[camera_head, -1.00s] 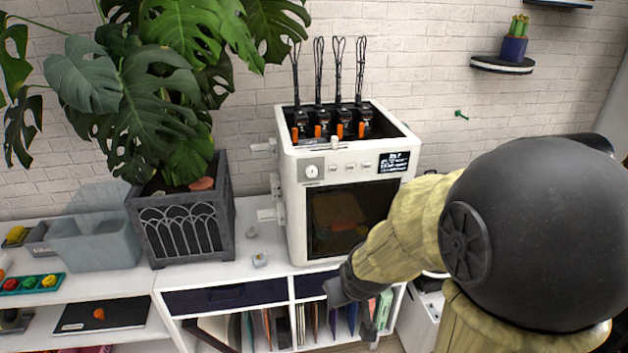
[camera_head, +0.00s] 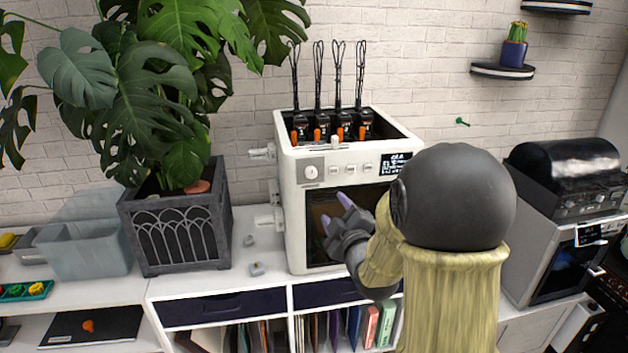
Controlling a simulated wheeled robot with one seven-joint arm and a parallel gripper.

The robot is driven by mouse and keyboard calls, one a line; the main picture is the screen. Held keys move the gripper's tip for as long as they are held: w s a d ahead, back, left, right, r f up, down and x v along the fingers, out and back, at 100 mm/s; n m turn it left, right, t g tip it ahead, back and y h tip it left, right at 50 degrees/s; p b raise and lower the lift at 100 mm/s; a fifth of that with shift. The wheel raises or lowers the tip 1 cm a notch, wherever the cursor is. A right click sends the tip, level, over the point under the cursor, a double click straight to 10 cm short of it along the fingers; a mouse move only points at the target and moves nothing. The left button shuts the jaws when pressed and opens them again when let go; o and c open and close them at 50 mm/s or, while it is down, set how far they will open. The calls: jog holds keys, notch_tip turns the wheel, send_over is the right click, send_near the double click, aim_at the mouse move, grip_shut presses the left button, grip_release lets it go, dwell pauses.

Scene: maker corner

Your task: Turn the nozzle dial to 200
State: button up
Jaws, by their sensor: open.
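The white printer (camera_head: 287,215) stands on the white shelf unit against the brick wall. A round white dial (camera_head: 311,172) sits at the left of its upper front panel; its marks are too small to read. To its right are several small buttons and a dark display (camera_head: 396,165) with tiny text. My gripper (camera_head: 334,213) is open and empty in front of the printer's dark door, below and right of the dial, and apart from the dial. Its light purple fingertips point up and left. My arm hides the lower right of the printer.
A large plant in a dark grey planter (camera_head: 178,236) stands left of the printer. Small grey pieces (camera_head: 257,269) lie on the shelf between them. A black-topped machine (camera_head: 565,172) stands at the right. Black cables rise from the printer's top.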

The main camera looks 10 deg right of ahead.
aim_at(313, 175)
jog(key=w+p, duration=0.2)
jog(key=w, duration=0.3)
jog(key=w+a+p, duration=0.1)
jog(key=w+p, duration=0.1)
jog(key=w, duration=0.4)
jog(key=w+p, duration=0.2)
jog(key=w, duration=0.4)
jog(key=shift+w+a, duration=0.2)
jog(key=shift+a, duration=0.2)
jog(key=shift+c, duration=0.2)
jog(key=shift+f, duration=0.1)
jog(key=c, duration=0.9)
